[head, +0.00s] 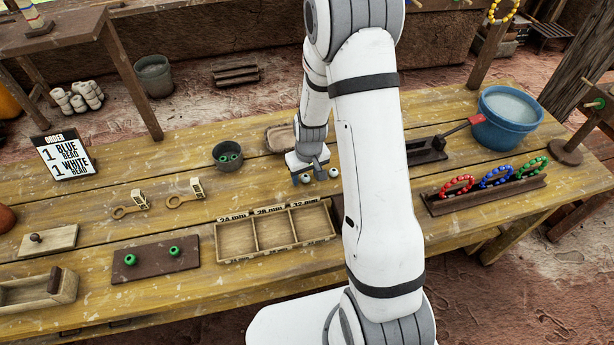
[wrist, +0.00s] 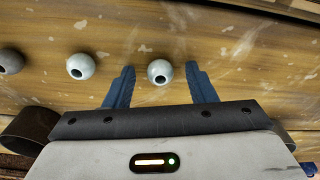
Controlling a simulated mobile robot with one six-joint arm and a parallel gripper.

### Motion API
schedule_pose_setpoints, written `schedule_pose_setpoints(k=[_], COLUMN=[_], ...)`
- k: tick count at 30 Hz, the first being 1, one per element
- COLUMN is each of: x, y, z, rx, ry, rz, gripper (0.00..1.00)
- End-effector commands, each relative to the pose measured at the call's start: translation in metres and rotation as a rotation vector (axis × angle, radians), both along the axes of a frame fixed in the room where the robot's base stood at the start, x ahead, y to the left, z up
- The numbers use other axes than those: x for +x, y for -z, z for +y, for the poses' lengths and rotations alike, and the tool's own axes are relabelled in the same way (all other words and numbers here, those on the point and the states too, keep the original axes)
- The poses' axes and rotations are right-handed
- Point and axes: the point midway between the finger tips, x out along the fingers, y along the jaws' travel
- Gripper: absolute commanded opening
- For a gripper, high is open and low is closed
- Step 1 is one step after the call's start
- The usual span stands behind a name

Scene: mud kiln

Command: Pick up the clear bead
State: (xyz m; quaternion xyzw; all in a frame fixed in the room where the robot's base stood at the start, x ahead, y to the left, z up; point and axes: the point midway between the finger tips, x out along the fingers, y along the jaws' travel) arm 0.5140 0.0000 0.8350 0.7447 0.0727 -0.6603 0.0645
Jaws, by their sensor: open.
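Three beads lie in a row on the wooden table in the wrist view. A pale bluish-white, glossy bead (wrist: 160,72) sits between my gripper's fingers, near the tips. It looks like the clear bead, but I cannot be sure of its material. My gripper (wrist: 160,69) is open, with a gap on each side of the bead. In the head view my gripper (head: 307,177) is low over the table, partly hiding the beads.
A grey bowl with green beads (head: 228,155) stands left of my gripper, and a shallow tray (head: 281,138) behind it. A divided wooden box (head: 276,232) is in front. A bead rack (head: 486,194) and blue bucket (head: 508,118) stand right. An order sign (head: 64,155) stands left.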

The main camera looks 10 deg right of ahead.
Motion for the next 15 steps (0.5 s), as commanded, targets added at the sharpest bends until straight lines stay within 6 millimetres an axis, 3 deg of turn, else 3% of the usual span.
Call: schedule_pose_setpoints(k=[7,15], x=[0.0002,0.0003], y=[0.0019,0.0017], z=[0.0005,0.0007], rx=[0.000,0.000], ry=[0.000,-0.001], rz=[0.000,0.000], gripper=[0.51,0.29])
